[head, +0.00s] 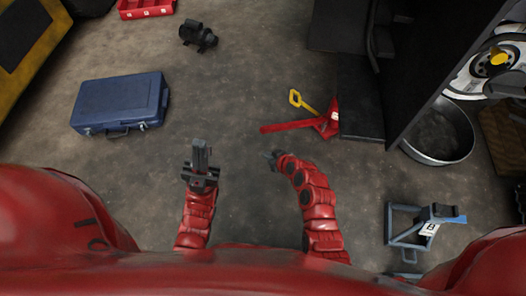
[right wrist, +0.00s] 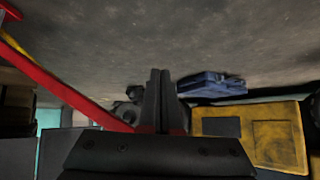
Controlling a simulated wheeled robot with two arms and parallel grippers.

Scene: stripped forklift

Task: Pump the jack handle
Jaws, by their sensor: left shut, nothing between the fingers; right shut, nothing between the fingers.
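A red floor jack (head: 330,122) sits on the floor at the right of the head view, beside a dark block. A long red bar (head: 287,127) reaches left from it, and a yellow loop-ended handle (head: 297,100) sticks out up and left. In the right wrist view a red bar (right wrist: 65,92) slants down the left side, with a bit of yellow near its upper end. My right gripper (head: 270,156) is shut and empty, a little below the red bar in the head picture and apart from it. My left gripper (head: 200,148) is shut and empty, further left over bare floor.
A blue case (head: 122,103) lies at the left, and a dark motor-like part (head: 198,37) lies beyond. A red tray (head: 146,8) is at the top. A round metal bin (head: 440,132) and a blue-grey stand (head: 408,228) are at the right. The middle floor is clear.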

